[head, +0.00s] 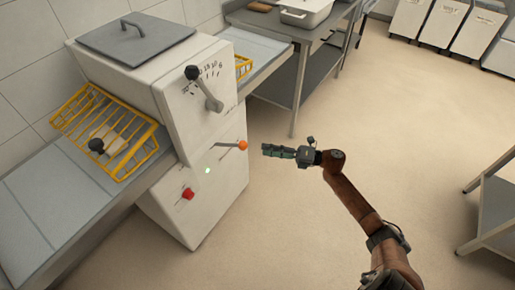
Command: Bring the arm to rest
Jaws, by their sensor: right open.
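My right arm reaches up from the lower right of the head view. Its gripper (279,151) points left toward the white machine (205,135). The fingertips are a little to the right of the orange knob (243,146) on the machine's lever, with a visible gap between them. The gripper is open and holds nothing that I can see. My left gripper is not in view.
A metal table (305,30) stands behind, another (495,205) at right. White bins (443,22) stand at the back. Floor between is clear.

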